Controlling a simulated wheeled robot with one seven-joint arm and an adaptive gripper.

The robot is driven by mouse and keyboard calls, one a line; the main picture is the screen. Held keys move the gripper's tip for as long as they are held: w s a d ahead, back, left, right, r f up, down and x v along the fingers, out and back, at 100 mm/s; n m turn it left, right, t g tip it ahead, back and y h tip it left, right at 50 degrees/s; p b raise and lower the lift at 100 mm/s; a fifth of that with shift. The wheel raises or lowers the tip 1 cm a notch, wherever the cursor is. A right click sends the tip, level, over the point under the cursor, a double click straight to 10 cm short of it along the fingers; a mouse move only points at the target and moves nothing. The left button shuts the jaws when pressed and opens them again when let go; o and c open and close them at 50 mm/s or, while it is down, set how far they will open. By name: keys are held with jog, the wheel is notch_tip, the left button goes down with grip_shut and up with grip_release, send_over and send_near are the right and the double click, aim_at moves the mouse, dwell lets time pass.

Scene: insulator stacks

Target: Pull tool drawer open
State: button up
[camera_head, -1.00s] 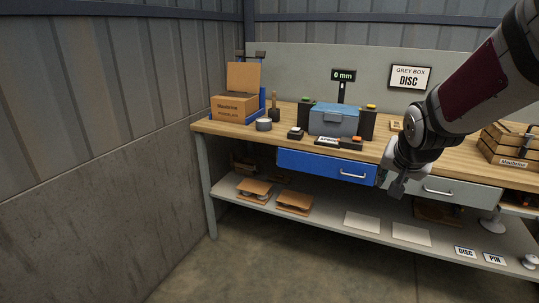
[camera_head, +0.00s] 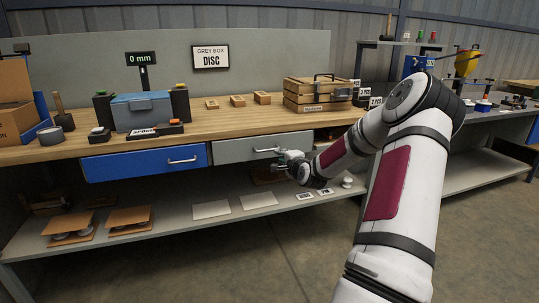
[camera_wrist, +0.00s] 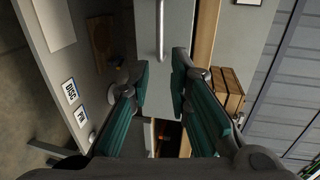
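The workbench has two drawers side by side, a blue one (camera_head: 130,165) and a grey one (camera_head: 235,151). Both look closed, and neither shows a label, so I cannot tell by name which is the tool drawer. My gripper (camera_head: 287,158) is at the right part of the grey drawer, close to its bar handle (camera_head: 268,150). In the wrist view my gripper (camera_wrist: 161,78) is open, with teal-padded fingers apart and nothing between the tips. The handle (camera_wrist: 160,30) lies ahead, roughly in line with the gap. Contact with the handle is not visible.
The wooden benchtop (camera_head: 225,124) above the drawers holds a blue-grey box (camera_head: 141,111) and a wooden crate (camera_head: 312,95). The floor in front is clear.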

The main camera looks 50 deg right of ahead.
aim_at(271, 150)
jog(key=b+x, duration=0.3)
jog(key=x, duration=1)
jog(key=shift+w, duration=0.15)
grip_shut()
